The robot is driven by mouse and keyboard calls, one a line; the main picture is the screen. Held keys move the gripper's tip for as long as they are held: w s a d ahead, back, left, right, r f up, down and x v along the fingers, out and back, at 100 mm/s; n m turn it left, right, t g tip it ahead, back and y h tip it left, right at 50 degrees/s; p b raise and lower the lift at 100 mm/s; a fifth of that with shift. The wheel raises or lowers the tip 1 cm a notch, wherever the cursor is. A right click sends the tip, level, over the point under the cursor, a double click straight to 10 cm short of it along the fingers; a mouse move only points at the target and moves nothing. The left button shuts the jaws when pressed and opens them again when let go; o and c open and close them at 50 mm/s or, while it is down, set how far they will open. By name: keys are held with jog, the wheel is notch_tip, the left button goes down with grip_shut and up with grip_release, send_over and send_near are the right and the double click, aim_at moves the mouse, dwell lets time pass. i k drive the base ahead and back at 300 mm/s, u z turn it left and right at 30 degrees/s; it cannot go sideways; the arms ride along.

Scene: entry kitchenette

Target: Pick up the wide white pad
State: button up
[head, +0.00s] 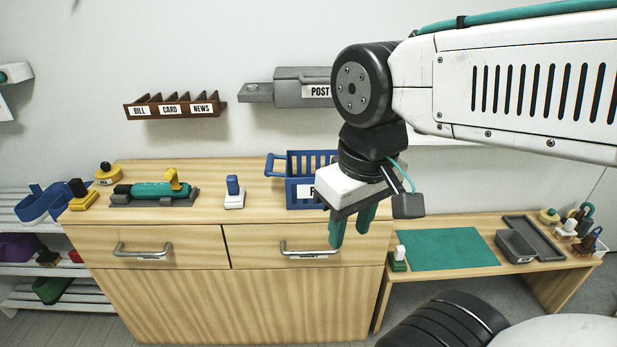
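No plain pad stands out as the wide white pad. A white-based block with a blue handle (234,193) stands upright on the wooden cabinet top, left of the blue basket. Another small piece with a white base and dark top (566,229) stands at the right end of the low desk. I cannot tell which one is meant. My gripper (351,228) hangs in front of the cabinet's right drawer, its two teal fingers pointing down and apart, with nothing seen between them. It is to the right of the blue-handled block and not touching it.
The cabinet top (260,173) also holds a blue basket (300,163), partly hidden by my gripper, a teal tool on a grey tray (155,190) and yellow-based pieces (82,196). The low desk has a green mat (445,249) and grey trays (515,246). Drawer handles (143,252) protrude in front.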

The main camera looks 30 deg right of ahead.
aim_at(235, 194)
jog(key=z, duration=0.3)
jog(key=i, duration=1)
